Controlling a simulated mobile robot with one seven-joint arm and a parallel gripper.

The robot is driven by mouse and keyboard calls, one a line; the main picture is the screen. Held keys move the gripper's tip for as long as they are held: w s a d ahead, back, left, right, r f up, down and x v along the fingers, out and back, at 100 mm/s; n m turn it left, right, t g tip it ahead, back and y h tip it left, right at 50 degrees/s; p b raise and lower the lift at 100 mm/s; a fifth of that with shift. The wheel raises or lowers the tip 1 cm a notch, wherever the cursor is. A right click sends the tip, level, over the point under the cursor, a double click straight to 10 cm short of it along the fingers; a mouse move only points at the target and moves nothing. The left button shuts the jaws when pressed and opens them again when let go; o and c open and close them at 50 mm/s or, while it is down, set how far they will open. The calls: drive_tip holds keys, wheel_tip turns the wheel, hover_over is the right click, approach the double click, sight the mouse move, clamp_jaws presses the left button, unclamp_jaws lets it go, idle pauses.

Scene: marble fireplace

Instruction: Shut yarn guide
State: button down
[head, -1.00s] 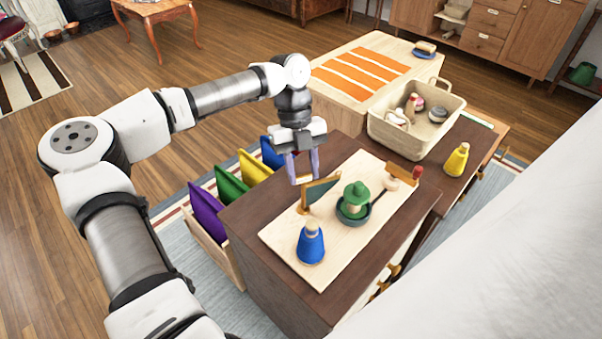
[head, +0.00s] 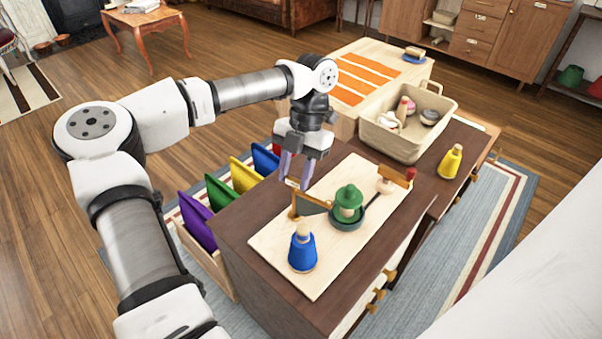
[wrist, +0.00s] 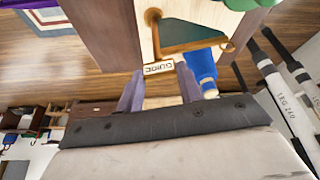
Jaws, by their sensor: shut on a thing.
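The yarn guide (head: 313,204) is a dark green triangular panel with a wooden edge, standing on the pale board (head: 268,246). In the wrist view its panel (wrist: 188,35) reaches right from a round wooden post. Its pale tag (wrist: 158,69), marked GUIDE, lies between my fingertips. My gripper (head: 294,183) is shut on this tag, with purple-grey fingers on both sides; the fingers also show in the wrist view (wrist: 159,82). A blue cone-shaped piece (head: 302,250) stands in front of the guide, and a green-hatted piece (head: 348,206) stands to its right.
A wooden piece with a dark rod (head: 388,187) lies right of the green-hatted piece. A beige basket (head: 403,145) and a yellow piece (head: 451,162) stand farther right. Coloured panels (head: 222,194) stand left of the dark cabinet (head: 250,215).

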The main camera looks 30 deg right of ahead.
drive_tip(key=shift+d+m+t+b, duration=0.1)
drive_tip(key=shift+m+t+b, duration=0.3)
drive_tip(key=shift+m, duration=0.8)
drive_tip(key=c, duration=0.9)
unclamp_jaws()
drive_tip(key=v, duration=1.3)
drive_tip(key=shift+s+d+r, duration=0.2)
drive_tip(key=shift+d+r, duration=0.1)
drive_tip(key=shift+r, duration=0.05)
